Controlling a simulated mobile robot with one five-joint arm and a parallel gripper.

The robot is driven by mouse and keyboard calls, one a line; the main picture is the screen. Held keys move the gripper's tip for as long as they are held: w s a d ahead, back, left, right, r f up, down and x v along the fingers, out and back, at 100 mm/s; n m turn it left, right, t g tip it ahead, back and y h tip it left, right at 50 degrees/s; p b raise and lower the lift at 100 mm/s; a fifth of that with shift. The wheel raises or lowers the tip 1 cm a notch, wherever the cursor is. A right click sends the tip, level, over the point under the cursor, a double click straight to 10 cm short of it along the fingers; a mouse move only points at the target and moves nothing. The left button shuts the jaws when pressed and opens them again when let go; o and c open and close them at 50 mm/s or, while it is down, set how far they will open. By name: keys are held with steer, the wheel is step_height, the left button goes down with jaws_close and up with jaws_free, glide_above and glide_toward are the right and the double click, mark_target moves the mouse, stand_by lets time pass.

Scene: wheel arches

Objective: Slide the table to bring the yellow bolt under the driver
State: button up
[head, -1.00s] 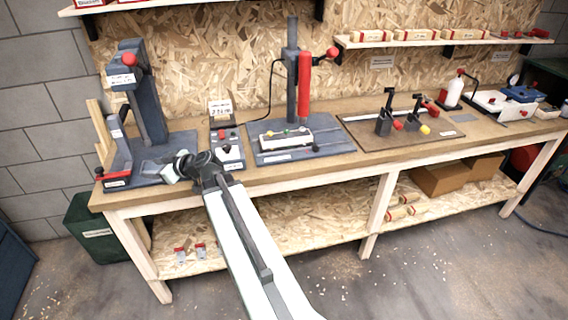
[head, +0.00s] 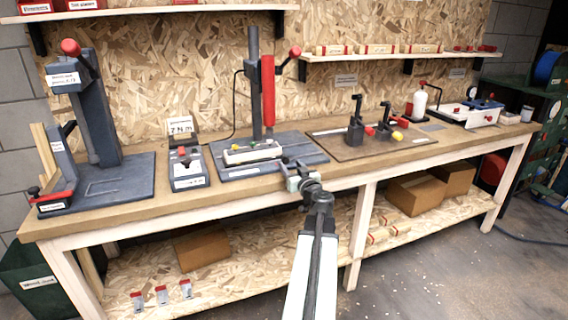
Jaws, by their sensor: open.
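The white sliding table (head: 240,157) lies on the dark base plate (head: 313,153) of the driver station in the head view. The red driver (head: 268,92) hangs from a dark column above the right part of the table. My gripper (head: 290,178) is open and empty at the front edge of the base plate, to the right of and nearer than the table. It appears apart from the table.
A control box (head: 188,172) and a grey press (head: 100,120) stand left of the station. A brown board (head: 365,149) with two dark clamps (head: 357,130) lies to the right. A shelf (head: 380,53) runs above. The bench's front edge (head: 200,208) is clear.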

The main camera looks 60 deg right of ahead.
mark_target(286, 161)
steer(key=x, duration=0.6)
steer(key=shift+c, duration=0.3)
jaws_close()
steer(key=shift+w, duration=0.1)
stand_by(0.9)
